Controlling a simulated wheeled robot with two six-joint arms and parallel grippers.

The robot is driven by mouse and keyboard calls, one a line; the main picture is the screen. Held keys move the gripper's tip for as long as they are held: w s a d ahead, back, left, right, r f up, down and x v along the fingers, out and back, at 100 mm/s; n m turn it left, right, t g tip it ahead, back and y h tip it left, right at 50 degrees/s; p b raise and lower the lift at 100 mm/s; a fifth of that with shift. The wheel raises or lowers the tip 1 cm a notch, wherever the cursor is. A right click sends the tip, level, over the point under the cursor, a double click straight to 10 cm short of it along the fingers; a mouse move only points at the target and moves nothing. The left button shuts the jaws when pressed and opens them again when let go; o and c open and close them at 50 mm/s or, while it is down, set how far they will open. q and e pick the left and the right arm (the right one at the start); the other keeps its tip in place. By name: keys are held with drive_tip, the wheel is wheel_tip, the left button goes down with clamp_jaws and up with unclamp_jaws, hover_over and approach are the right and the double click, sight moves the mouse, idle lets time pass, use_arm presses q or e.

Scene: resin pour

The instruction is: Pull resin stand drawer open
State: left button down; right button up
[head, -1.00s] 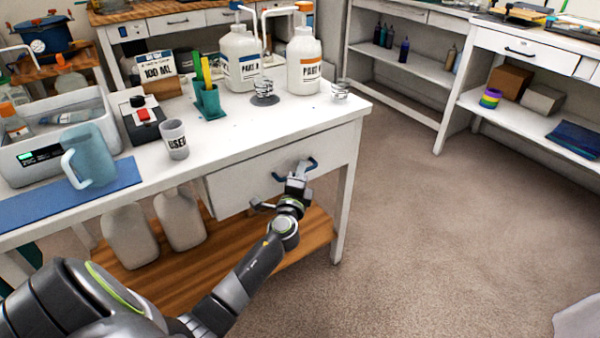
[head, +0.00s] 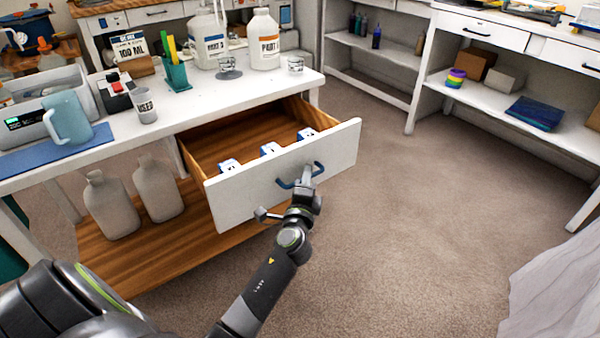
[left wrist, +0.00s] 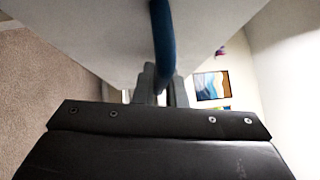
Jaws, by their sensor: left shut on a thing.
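The resin stand drawer (head: 240,198) is pulled well out of the white stand (head: 240,100), with its white front facing me and its wooden inside showing. Several small white and blue boxes (head: 270,149) sit inside it behind the front. My left gripper (head: 306,178) is shut on the blue drawer handle (head: 284,184). In the left wrist view the blue handle (left wrist: 162,40) runs down between the fingers (left wrist: 158,80), against the white drawer front (left wrist: 100,30). My right gripper is not in view.
On the stand top are two large white bottles (head: 264,42), a grey cup (head: 144,105), a blue mug (head: 68,118) and a green pen holder (head: 177,76). Two pale jugs (head: 158,190) stand on the lower wooden shelf. The carpet (head: 420,220) to the right is clear.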

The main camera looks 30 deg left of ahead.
use_arm(q)
drive_tip(key=shift+s+d, duration=0.25)
drive_tip(key=shift+d, duration=0.35)
drive_tip(key=shift+s+d, duration=0.25)
drive_tip(key=shift+d, duration=0.3)
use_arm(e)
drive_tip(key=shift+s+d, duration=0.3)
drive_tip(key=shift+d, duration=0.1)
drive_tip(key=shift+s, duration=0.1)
use_arm(q)
drive_tip(key=c, duration=1.5)
unclamp_jaws()
drive_tip(key=shift+s, duration=0.1)
